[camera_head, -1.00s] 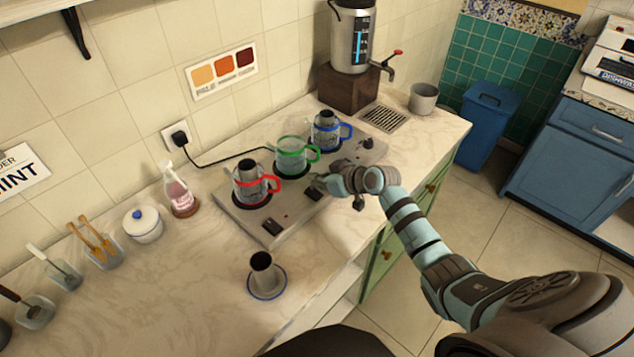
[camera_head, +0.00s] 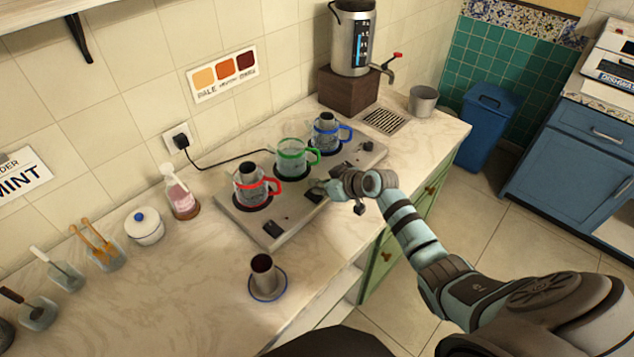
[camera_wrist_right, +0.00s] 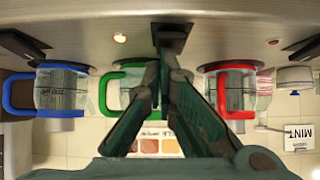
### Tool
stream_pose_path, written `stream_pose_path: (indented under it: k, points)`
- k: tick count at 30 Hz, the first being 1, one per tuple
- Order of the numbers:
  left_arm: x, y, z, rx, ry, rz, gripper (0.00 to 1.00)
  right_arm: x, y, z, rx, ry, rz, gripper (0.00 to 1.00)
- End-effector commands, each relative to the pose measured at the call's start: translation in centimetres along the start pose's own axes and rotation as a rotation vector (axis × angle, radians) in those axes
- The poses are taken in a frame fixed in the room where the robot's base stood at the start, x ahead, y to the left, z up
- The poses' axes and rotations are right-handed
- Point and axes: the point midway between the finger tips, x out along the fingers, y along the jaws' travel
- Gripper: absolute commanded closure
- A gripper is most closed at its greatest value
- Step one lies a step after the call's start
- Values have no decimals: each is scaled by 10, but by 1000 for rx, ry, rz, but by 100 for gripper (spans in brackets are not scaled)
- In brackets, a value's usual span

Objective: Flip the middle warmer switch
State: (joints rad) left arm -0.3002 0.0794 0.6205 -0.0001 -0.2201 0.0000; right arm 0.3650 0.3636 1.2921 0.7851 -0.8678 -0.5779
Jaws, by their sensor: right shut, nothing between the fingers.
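The warmer (camera_head: 235,212) is a grey plate on the counter with three glass pots on it. Its middle switch (camera_head: 315,195) is a dark rocker on the front edge, before the green-handled pot (camera_head: 292,160). My right gripper (camera_head: 326,186) is shut and empty, right beside that switch. In the right wrist view, which is upside down, its fingertips (camera_wrist_right: 167,57) meet at the dark middle switch (camera_wrist_right: 173,33) and seem to touch it or nearly so. The switch's tilt is hard to tell. My left gripper is out of view.
A red-handled pot (camera_head: 252,187) and a blue-handled pot (camera_head: 326,135) flank the green one. The left switch (camera_head: 273,229) and right switch (camera_head: 368,146) are apart from my gripper. A small pot on a saucer (camera_head: 263,275) stands in front on the counter.

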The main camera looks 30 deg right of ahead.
Motion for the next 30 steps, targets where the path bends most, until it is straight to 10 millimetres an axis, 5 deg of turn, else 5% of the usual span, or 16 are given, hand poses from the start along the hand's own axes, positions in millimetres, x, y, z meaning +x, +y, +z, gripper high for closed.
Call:
stream_pose_path:
  k: [17, 23, 30]
  points:
    - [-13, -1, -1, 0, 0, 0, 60, -12, 0, -1, 0, -3, -1, 100]
    - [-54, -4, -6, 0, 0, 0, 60, -41, 0, -32, -2, -3, -3, 100]
    - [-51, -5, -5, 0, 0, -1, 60, -94, 1, -19, -7, -5, 0, 100]
